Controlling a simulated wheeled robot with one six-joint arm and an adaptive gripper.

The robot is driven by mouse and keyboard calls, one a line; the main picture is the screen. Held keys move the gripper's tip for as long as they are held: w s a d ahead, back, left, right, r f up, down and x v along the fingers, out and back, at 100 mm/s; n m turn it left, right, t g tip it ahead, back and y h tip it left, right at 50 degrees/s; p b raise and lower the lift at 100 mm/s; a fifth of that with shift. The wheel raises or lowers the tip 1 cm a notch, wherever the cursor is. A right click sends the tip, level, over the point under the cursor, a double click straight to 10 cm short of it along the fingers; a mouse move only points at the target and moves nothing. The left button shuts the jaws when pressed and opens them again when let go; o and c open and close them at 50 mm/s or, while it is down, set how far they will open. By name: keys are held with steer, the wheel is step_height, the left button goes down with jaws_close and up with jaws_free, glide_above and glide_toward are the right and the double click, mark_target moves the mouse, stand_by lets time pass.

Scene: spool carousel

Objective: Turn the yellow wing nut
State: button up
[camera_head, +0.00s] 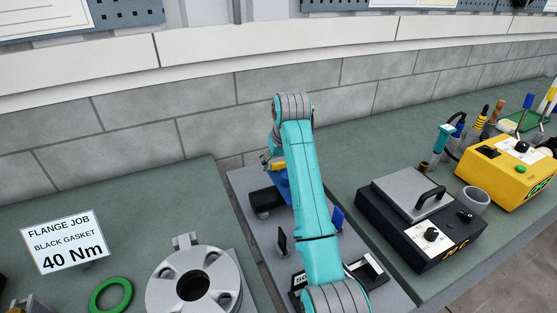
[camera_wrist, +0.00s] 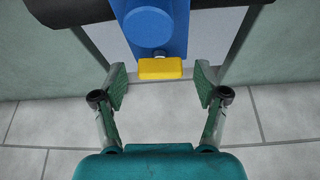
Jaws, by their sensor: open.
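The yellow wing nut (camera_wrist: 160,69) shows in the wrist view as a yellow block at the end of a blue body (camera_wrist: 155,25). In the head view the yellow wing nut (camera_head: 278,165) shows just left of my arm, with part of the blue piece (camera_head: 282,184) below it. My gripper (camera_wrist: 161,88) is open, its two green-padded fingers on either side of the wing nut and a little nearer the wrist. Gaps show between the nut and both fingers. In the head view my arm hides most of the blue body and my fingertips.
A black roll-like part (camera_head: 266,201) lies left of the blue piece on the grey bench strip. A grey flange (camera_head: 195,285) and green ring (camera_head: 111,295) lie on the left bench. A black heater-like box (camera_head: 425,235) and a yellow unit (camera_head: 508,172) stand on the right bench.

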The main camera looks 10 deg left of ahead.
steer(key=c, duration=1.2)
steer(key=shift+o, duration=0.2)
steer(key=shift+m, duration=0.4)
steer(key=m+h, duration=0.1)
steer(key=m, duration=0.2)
steer(key=shift+a+t, duration=0.15)
steer(key=shift+t, duration=0.25)
steer(key=m+h, duration=0.2)
steer(key=m, duration=0.2)
steer(key=shift+a+m, duration=0.1)
steer(key=shift+m, duration=0.2)
steer(key=m+h, duration=0.1)
steer(key=m, duration=0.2)
steer(key=shift+g, duration=0.3)
steer(key=shift+a+m+g+h, duration=0.1)
steer(key=shift+m+g+h, duration=0.25)
steer(key=shift+m, duration=0.75)
steer(key=shift+m+g+h, duration=0.15)
steer(key=shift+m+h, duration=0.4)
steer(key=shift+m, duration=0.55)
